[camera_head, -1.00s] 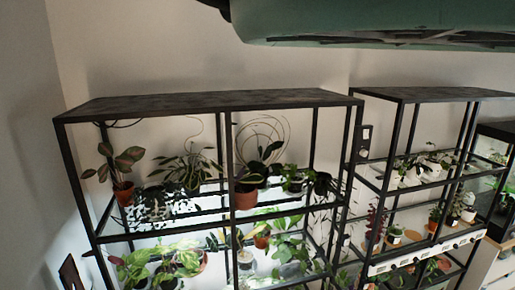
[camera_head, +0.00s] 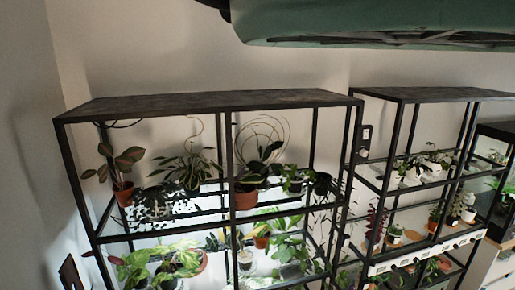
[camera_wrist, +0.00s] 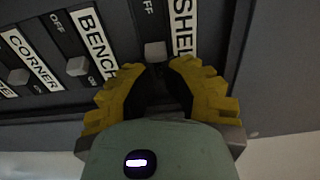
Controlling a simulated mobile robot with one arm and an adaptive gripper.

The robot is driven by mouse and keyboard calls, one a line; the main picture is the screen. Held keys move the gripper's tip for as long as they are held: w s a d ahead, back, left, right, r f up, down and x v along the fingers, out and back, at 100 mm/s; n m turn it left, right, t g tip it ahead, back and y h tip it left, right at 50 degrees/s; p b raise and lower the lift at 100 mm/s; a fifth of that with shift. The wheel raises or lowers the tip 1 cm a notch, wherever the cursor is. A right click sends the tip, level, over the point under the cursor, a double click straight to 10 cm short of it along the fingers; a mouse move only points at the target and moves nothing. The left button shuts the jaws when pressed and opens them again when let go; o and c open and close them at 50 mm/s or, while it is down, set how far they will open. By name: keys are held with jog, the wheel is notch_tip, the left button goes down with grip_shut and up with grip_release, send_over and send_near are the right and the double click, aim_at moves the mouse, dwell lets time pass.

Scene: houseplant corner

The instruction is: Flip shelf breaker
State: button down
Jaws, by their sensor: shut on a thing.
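In the wrist view, a dark breaker panel carries white labels and small grey switches. The shelf breaker's label (camera_wrist: 184,28), partly cut off, is at the upper right. A grey switch (camera_wrist: 155,52) sits just left of it, below an OFF mark, and lies just beyond my fingertips. My gripper (camera_wrist: 155,72) has yellow ridged fingers, drawn together right at this switch. The fingers hide the area below it, so the exact contact is hidden. The gripper does not show in the head view.
The bench label (camera_wrist: 94,38), corner label (camera_wrist: 32,62) and another switch (camera_wrist: 77,66) lie left of my fingers. In the head view, a black plant shelf (camera_head: 210,102) with lit tiers holds several pots. A second rack (camera_head: 430,94) stands to its right.

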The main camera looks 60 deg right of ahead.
jog(key=shift+s+a, duration=0.3)
jog(key=shift+w+d+b, duration=0.35)
jog(key=shift+d+b, duration=0.05)
dwell(0.3)
jog(key=p+v, duration=0.2)
jog(key=v, duration=0.8)
dwell(0.5)
jog(key=shift+a, duration=0.15)
